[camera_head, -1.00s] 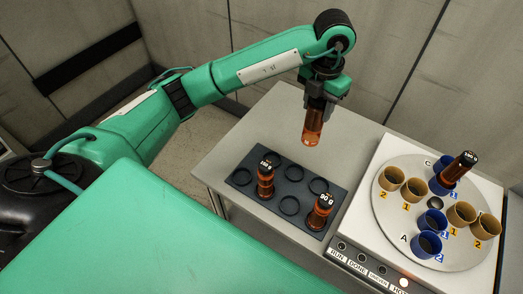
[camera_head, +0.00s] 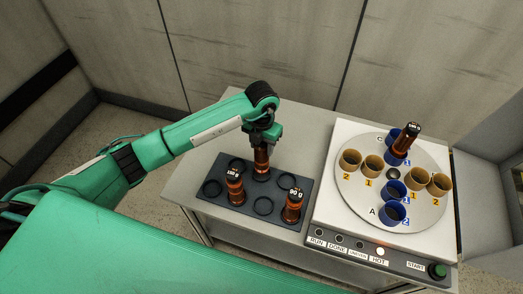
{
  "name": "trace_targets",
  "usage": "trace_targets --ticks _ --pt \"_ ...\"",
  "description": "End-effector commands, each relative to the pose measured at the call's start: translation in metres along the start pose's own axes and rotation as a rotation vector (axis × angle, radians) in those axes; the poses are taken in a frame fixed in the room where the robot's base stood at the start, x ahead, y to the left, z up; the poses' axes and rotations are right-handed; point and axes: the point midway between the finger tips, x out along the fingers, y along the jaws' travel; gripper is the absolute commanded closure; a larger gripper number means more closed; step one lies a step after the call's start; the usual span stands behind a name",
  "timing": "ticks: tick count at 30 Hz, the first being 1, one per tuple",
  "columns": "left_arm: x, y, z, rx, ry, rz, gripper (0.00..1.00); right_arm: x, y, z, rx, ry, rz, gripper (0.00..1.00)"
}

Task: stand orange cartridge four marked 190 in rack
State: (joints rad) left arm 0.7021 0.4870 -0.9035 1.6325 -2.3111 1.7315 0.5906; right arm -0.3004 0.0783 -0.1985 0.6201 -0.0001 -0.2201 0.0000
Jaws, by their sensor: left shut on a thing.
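My left gripper (camera_head: 262,146) points down and is shut on the top of an orange cartridge (camera_head: 262,161) with a dark cap. The cartridge is upright at a back-row ring of the dark rack (camera_head: 250,220). Its lower end looks to be at the ring; I cannot tell whether it is fully seated. Its marking is hidden by the gripper. Two other orange cartridges stand in the front row, one at the left (camera_head: 235,190) and one marked 90 g (camera_head: 293,208) at the right. My right gripper is not in view.
A white machine (camera_head: 332,224) with a round turntable (camera_head: 423,160) stands right of the rack. Blue and tan cups sit on it; a tilted orange cartridge (camera_head: 403,143) is in a blue cup. Several rack rings are empty. The grey table (camera_head: 300,130) is clear behind the rack.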

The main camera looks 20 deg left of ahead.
Motion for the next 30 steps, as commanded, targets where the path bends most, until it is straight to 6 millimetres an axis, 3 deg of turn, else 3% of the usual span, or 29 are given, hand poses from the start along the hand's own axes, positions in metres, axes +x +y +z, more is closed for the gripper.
trace_targets --ticks 11,22,23,26,30 --pt "0.042 0.0 -0.001 -0.002 0.002 0.0 1.0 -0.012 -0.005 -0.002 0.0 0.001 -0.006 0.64" --pt "0.049 0.0 0.0 -0.001 -0.001 0.001 1.0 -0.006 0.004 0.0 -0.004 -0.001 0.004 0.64" --pt "0.049 0.0 0.0 -0.001 0.0 0.001 0.54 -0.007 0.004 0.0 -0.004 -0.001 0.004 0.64" --pt "0.048 0.0 0.0 -0.001 0.0 0.001 0.34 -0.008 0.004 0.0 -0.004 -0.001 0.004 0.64" --pt "0.048 0.0 0.0 -0.001 0.0 0.001 0.34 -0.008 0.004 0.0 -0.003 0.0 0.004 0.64"
